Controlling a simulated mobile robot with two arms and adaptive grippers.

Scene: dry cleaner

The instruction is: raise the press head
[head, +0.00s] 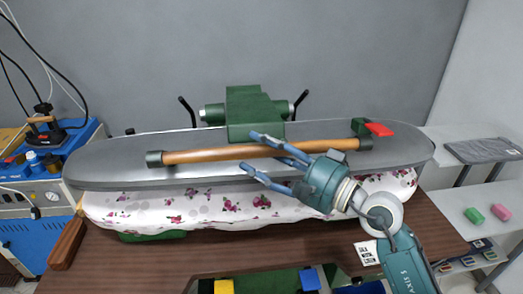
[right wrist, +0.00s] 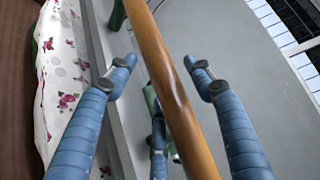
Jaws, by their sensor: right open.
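The press head (head: 110,165) is a long grey oval plate that lies low over a padded board with a floral cover (head: 150,208). A wooden handle bar (head: 215,154) runs along its front edge between dark end mounts; it also crosses the right wrist view (right wrist: 158,62). My right gripper (head: 250,153) is open at the middle of the bar. In the right wrist view its blue fingers (right wrist: 160,66) stand on both sides of the bar, with gaps visible. Part of the bar is hidden behind the fingers. My left gripper is not in view.
A green block (head: 248,108) with black levers sits on top of the press head. A red tab (head: 379,129) is at its right end. A blue machine (head: 40,165) stands at left. Shelves with pink and green blocks (head: 474,215) are at right. The brown table edge is in front.

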